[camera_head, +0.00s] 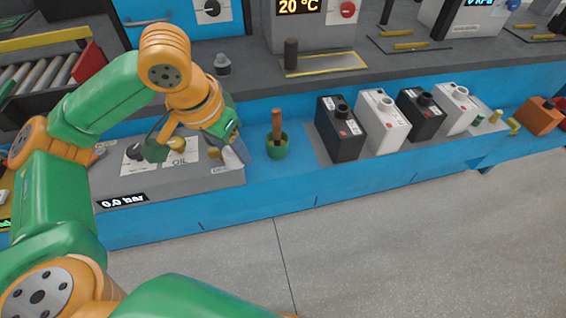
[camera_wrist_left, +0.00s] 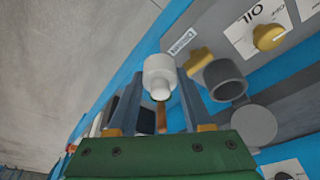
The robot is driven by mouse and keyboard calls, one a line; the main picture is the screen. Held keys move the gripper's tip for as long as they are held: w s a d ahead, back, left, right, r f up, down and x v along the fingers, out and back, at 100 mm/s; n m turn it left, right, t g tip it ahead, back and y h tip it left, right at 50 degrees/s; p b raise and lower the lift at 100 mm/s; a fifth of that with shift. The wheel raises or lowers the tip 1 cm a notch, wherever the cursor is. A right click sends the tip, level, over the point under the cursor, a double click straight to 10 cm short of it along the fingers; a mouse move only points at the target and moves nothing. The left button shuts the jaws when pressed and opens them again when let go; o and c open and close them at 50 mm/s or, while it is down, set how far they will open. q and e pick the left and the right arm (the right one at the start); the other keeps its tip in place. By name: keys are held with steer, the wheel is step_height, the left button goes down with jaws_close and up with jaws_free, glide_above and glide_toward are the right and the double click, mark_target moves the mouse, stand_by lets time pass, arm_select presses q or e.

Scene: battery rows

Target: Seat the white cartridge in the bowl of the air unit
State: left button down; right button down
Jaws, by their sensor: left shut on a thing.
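My left gripper (camera_head: 236,152) is over the right end of the grey air unit (camera_head: 190,179). In the left wrist view my left gripper (camera_wrist_left: 160,98) is shut on the white cartridge (camera_wrist_left: 159,72), a short stepped cylinder between the fingertips. I cannot make the cartridge out in the head view. A dark grey, open round cup (camera_wrist_left: 224,79), which looks like the bowl, is just right of the cartridge in the wrist view, with a visible gap between them. The unit has a label marked OIL (camera_wrist_left: 262,22) and a display reading 0.0 bar (camera_head: 122,201). My right gripper is out of view.
A green pot with a brown handle (camera_head: 277,150) stands right of the air unit. Black and white batteries (camera_head: 340,130) stand in a row further right. A round grey disc (camera_wrist_left: 254,125) and yellow knobs (camera_wrist_left: 198,60) are near the cup.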

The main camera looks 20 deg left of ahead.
arm_select(q)
steer(key=b, duration=0.1)
glide_toward(274, 169)
steer(key=shift+w+x, duration=0.2)
steer(key=shift+x, duration=0.75)
steer(key=b+x, duration=0.1)
steer(key=x, duration=0.3)
steer(key=shift+s+f, duration=0.1)
steer(key=shift+c, duration=1.6)
jaws_free()
